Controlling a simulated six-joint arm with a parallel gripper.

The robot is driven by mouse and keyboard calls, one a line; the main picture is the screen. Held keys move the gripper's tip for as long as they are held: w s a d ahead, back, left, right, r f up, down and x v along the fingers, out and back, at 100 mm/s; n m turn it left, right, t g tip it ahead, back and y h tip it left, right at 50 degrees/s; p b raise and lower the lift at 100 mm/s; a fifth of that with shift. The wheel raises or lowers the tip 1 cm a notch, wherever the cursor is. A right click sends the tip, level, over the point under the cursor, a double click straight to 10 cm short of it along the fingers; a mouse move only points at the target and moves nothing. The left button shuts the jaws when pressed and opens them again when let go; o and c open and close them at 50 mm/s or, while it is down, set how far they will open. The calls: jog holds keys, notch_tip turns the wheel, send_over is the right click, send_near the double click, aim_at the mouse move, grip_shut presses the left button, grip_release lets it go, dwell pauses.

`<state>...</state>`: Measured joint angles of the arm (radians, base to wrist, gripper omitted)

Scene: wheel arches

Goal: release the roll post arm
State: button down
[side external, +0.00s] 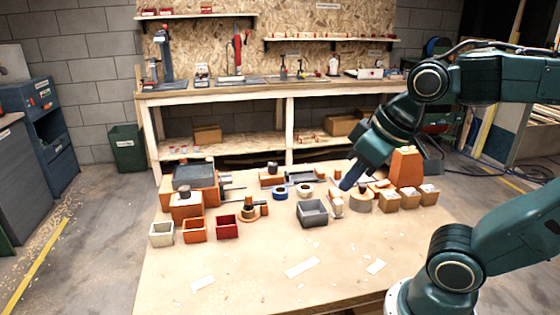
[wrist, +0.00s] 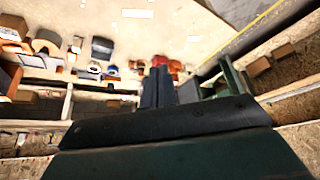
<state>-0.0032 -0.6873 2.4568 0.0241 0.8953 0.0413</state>
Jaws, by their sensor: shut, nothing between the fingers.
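I cannot pick out the roll post arm with certainty. A round wooden base (side external: 361,203) stands right of my gripper, with small orange pieces by it. Another round wooden base (side external: 248,213) with a dark-topped post stands left of the grey bin. My gripper (side external: 346,187) points down and left over the table, just above or behind a small pale block (side external: 337,207); I cannot tell if it touches anything. In the wrist view its dark fingers (wrist: 158,85) are together with nothing seen between them, and they hide what lies directly beyond.
A grey bin (side external: 313,214) sits mid-table. A blue roll (side external: 280,192) and a pale roll (side external: 305,190) lie behind it. An orange block (side external: 406,167) and several cardboard boxes (side external: 408,200) stand at right; open bins (side external: 194,230) stand at left. The table's front is mostly clear.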

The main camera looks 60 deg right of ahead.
jog(key=w+d+f+m+g+h, duration=0.15)
jog(key=w+m, duration=0.25)
jog(key=w, duration=0.6)
jog(key=w+d+m+g, duration=0.1)
jog(key=w+d+m, duration=0.15)
jog(key=w, duration=0.65)
jog(key=w+d+f+m+g+h, duration=0.1)
jog(key=w+f+m, duration=0.6)
jog(key=w+f, duration=0.7)
jog(key=shift+w+d+h, duration=0.55)
jog(key=shift+h, duration=0.2)
jog(key=shift+f+g, duration=0.1)
jog(key=shift+g, duration=0.15)
jog(key=shift+w+d+f, duration=0.4)
jog(key=shift+d+f, duration=0.8)
jog(key=shift+f, duration=0.35)
jog(key=shift+w+d+f, duration=0.4)
jog(key=shift+d+f, duration=0.85)
jog(key=shift+f, duration=0.3)
jog(key=shift+w+d+f, duration=0.4)
jog(key=shift+d+f, duration=0.8)
jog(key=shift+f, duration=0.35)
